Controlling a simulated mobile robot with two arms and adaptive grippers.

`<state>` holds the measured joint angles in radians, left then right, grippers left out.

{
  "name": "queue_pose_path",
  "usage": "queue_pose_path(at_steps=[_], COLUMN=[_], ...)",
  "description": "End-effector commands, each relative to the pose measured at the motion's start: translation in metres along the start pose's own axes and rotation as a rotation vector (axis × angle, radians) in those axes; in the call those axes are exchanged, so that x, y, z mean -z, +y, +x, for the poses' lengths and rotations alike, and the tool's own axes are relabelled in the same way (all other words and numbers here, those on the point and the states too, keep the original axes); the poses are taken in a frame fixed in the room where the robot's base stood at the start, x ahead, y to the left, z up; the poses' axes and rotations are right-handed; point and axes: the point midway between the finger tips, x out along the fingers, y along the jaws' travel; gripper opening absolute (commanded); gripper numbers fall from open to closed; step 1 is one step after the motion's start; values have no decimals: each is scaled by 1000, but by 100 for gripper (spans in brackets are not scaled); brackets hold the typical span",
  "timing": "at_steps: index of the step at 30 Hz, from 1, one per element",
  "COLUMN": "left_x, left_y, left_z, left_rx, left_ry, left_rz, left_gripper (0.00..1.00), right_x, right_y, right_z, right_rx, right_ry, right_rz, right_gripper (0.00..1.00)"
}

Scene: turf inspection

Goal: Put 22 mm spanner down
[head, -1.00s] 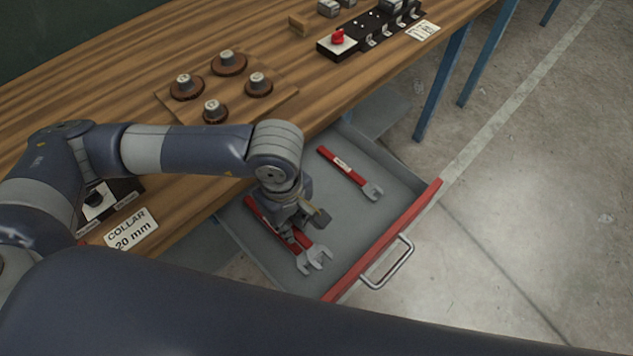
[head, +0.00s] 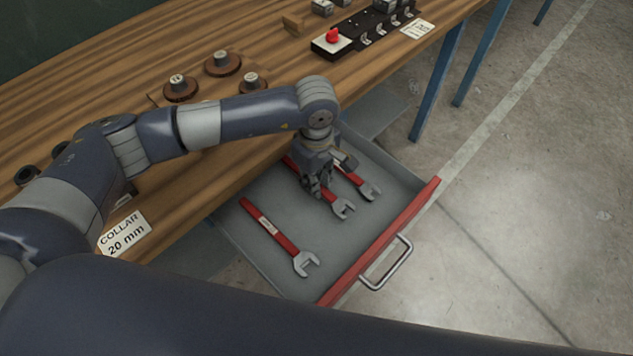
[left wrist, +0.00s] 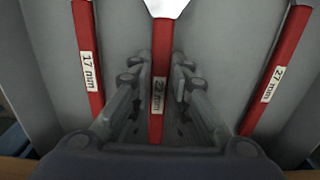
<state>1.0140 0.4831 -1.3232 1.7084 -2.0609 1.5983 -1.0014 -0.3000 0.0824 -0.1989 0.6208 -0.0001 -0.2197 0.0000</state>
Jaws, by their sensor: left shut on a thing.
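The 22 mm spanner (head: 329,194), red with a grey open-ended head, is in my left gripper (head: 314,188) over the open drawer (head: 337,236). In the left wrist view, the shut fingers flank its red handle and its "22 mm" label (left wrist: 158,95). The spanner is at or just above the drawer floor; I cannot tell if it touches. The 17 mm spanner (left wrist: 88,70) lies close beside it, on the far side in the head view (head: 367,188). The 27 mm spanner (left wrist: 275,75) lies apart, nearer in the head view (head: 277,235). My right gripper is not in view.
The drawer's red front (head: 385,235) has a metal handle (head: 387,264). Bare drawer floor lies between the 22 and 27 mm spanners.

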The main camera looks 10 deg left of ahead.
Motion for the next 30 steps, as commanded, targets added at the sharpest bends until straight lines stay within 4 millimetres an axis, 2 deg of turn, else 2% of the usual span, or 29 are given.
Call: queue_pose_path(at_steps=[2,13,14,16,26,30], left_x=[0,0,0,0,0,0], left_y=[0,0,0,0,0,0], left_z=[10,13,13,12,11,3], left_rx=[-1,-2,-1,-1,-1,-2], left_ry=[1,2,2,1,1,1], left_rz=[0,0,0,0,0,0], left_gripper=[0,0,19,34,36,36], right_x=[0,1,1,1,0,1], right_y=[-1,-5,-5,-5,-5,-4], right_z=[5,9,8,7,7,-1], right_rx=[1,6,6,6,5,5], right_ry=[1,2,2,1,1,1], right_rz=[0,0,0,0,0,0], right_gripper=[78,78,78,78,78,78])
